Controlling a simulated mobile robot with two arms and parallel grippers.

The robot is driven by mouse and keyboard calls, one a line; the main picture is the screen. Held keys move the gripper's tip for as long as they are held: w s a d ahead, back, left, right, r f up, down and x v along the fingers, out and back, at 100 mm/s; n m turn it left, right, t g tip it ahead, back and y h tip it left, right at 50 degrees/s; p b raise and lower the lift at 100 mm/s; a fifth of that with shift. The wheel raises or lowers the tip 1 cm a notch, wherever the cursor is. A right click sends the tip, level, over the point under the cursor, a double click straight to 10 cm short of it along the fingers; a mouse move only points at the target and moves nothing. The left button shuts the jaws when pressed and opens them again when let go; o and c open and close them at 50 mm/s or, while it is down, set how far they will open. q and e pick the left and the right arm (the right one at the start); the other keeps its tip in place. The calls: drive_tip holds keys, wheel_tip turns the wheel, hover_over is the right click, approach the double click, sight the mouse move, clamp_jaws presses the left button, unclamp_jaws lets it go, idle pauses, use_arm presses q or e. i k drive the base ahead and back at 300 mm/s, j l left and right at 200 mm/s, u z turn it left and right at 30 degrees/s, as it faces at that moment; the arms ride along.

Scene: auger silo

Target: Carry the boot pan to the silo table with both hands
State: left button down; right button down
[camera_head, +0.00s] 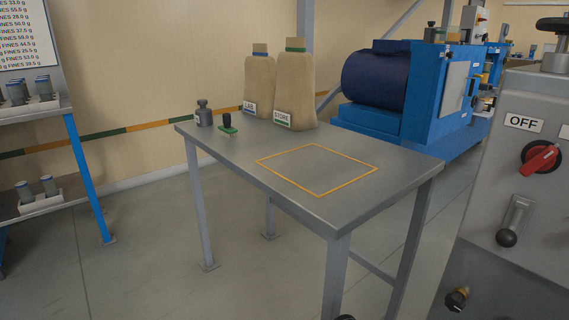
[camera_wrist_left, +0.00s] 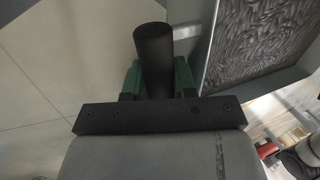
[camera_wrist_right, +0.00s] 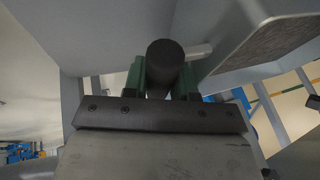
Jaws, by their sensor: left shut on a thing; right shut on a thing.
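The silo table (camera_head: 235,165) is a grey metal table in the head view, with an orange square outline (camera_head: 316,169) on its top; the square is empty. The boot pan is not visible in the head view. In the left wrist view the grey boot pan (camera_wrist_left: 212,45) holds dark, rough-looking material. My left gripper (camera_wrist_left: 158,82) is shut on a black round handle (camera_wrist_left: 153,45) beside the pan. In the right wrist view my right gripper (camera_wrist_right: 162,82) is shut on another black handle (camera_wrist_right: 165,58), next to the pan's grey side (camera_wrist_right: 217,30).
On the table's far side stand two tan sacks (camera_head: 295,85), a grey weight (camera_head: 204,114) and a small green-based item (camera_head: 227,125). A grey cabinet with a red switch (camera_head: 541,157) is close at right. A blue-legged shelf (camera_head: 85,175) stands left. Floor between is clear.

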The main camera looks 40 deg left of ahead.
sight(314, 165)
drive_tip(key=k+j+u, duration=0.15)
drive_tip(key=j, duration=0.15)
drive_tip(key=j+u, duration=0.2)
drive_tip(key=j, duration=0.15)
drive_tip(key=j+z, duration=0.1)
drive_tip(key=j, duration=0.8)
drive_tip(key=i+j, duration=0.1)
drive_tip(key=j, duration=0.85)
drive_tip(key=i+z, duration=0.05)
